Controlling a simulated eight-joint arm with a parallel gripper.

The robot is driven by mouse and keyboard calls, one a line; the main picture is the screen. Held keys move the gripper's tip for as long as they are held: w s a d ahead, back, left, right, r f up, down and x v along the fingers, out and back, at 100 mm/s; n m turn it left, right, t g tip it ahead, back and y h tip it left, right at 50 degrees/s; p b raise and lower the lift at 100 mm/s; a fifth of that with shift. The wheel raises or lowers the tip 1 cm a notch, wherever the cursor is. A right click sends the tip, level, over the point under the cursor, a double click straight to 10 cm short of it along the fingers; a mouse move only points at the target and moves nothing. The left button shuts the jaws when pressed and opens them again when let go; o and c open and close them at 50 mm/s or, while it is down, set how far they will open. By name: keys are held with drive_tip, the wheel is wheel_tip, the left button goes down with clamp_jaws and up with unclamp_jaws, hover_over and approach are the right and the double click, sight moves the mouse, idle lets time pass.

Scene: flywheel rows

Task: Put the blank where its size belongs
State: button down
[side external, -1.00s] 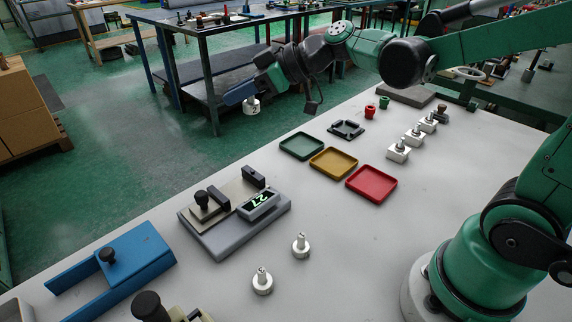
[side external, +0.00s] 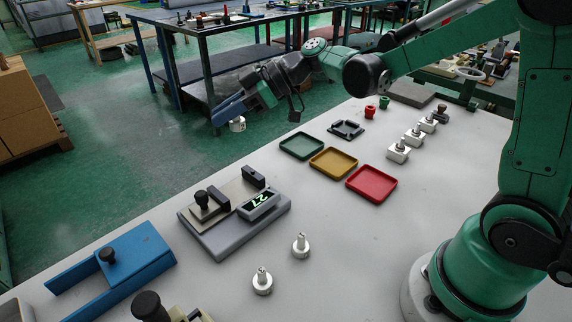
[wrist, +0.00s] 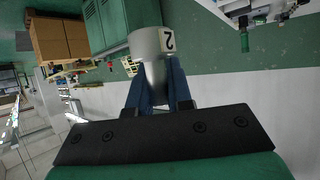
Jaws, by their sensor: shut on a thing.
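My gripper (side external: 226,114) is shut on a blank (side external: 238,125), a pale metal cylinder, held in the air beyond the bench's far edge. In the wrist view the blank (wrist: 146,44) stands between my blue fingers (wrist: 155,88), with a white label bearing a dark digit, perhaps 2. Two similar blanks with stems (side external: 301,246) (side external: 262,282) stand on the bench. A row of white blocks with metal tops (side external: 399,153) stands at the right. Green (side external: 301,146), amber (side external: 333,162) and red (side external: 371,184) trays lie empty in a row.
A grey gauge (side external: 236,222) with green digits, seemingly 27, sits mid-bench. A blue frame (side external: 112,262) stands at the left. A black holder (side external: 347,130), red piece (side external: 370,112) and green piece (side external: 384,102) lie behind the trays.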

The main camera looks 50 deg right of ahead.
sight(237, 188)
wheel_tip(237, 188, down, 13)
drive_tip(key=shift+f, duration=0.1)
drive_tip(key=c, duration=0.8)
unclamp_jaws()
